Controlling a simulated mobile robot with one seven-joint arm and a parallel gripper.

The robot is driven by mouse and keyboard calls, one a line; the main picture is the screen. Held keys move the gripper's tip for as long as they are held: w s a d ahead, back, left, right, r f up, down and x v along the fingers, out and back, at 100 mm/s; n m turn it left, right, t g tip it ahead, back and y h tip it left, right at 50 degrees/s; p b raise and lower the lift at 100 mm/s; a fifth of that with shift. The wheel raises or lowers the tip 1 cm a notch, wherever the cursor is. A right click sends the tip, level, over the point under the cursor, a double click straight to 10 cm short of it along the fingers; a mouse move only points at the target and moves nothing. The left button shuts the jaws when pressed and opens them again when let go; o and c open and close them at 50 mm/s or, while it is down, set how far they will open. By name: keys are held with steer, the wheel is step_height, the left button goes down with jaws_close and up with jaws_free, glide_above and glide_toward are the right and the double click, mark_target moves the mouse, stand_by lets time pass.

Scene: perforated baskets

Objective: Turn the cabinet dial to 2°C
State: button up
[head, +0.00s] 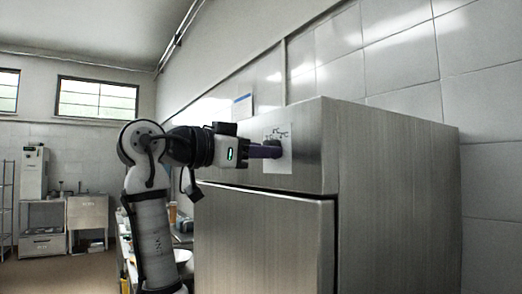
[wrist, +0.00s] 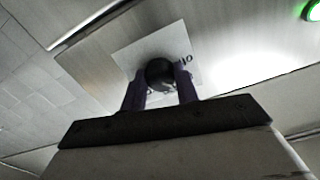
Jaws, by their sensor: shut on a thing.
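The steel cabinet (head: 265,235) stands in the middle of the head view. A white label plate (head: 283,165) with dark markings is on its upper front panel. The dark round dial (wrist: 160,74) sits on the plate in the wrist view, with a few printed characters beside it, partly covered. I cannot read which mark the dial points to. My gripper (wrist: 160,88) has one purple finger on each side of the dial and is shut on it. In the head view my gripper (head: 268,151) reaches the plate from the left and hides part of the dial.
The cabinet door (head: 262,240) is below the dial panel and is shut. A tiled wall (head: 400,70) rises behind the cabinet. A green light (wrist: 313,11) shows at the wrist view's upper right. Shelves and a sink unit (head: 87,215) stand far left, with open floor before them.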

steer(key=shift+m, duration=0.3)
steer(key=shift+r+m+p, duration=0.15)
steer(key=shift+m+p, duration=2.9)
steer(key=shift+m, duration=5.55)
steer(key=o, duration=1)
steer(key=shift+c, duration=0.2)
steer(key=shift+a, duration=0.1)
